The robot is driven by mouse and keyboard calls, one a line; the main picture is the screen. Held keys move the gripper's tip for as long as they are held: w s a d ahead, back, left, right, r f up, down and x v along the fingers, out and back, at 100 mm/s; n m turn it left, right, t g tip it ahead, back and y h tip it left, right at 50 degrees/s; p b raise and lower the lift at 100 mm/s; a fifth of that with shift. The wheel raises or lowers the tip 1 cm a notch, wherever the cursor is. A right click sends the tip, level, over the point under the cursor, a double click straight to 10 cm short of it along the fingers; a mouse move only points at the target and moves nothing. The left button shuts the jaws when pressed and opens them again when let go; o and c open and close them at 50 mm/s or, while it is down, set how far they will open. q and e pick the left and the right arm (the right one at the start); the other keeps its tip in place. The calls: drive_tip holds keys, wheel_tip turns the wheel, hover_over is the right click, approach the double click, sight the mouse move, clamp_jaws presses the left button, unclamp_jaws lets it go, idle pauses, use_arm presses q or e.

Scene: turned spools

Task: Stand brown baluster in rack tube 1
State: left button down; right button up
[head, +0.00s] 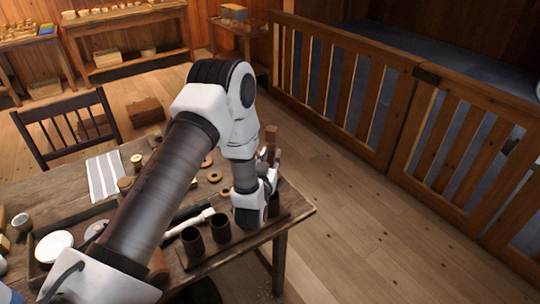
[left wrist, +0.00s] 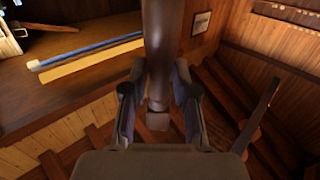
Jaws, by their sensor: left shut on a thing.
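The brown baluster (head: 270,137) shows in the head view as a reddish-brown squared end rising behind my left wrist. In the left wrist view the baluster (left wrist: 161,40) runs upright from the top edge down between the fingers, ending in a small block. My left gripper (left wrist: 160,78) is shut on it. In the head view the gripper (head: 270,172) is partly hidden by its own wrist, above the table's right end. The rack (head: 232,243) has dark round tubes (head: 193,243) (head: 220,229); its far end is partly hidden by my wrist. I cannot tell which is tube 1.
On the table, a pale rod (head: 190,222) lies beside the rack, and wooden rings (head: 213,177) lie behind it. A striped cloth (head: 104,177) lies at the back left. A chair (head: 66,130) stands behind the table, and a wooden railing (head: 345,90) stands beyond clear floor.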

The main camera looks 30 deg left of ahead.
drive_tip(key=shift+f, duration=0.15)
idle(0.4)
drive_tip(key=shift+f+b, duration=0.2)
drive_tip(key=shift+b, duration=0.2)
drive_tip(key=shift+f+b, duration=0.55)
drive_tip(key=shift+f, duration=0.1)
drive_tip(key=shift+f+b, duration=1)
drive_tip(key=shift+b, duration=0.1)
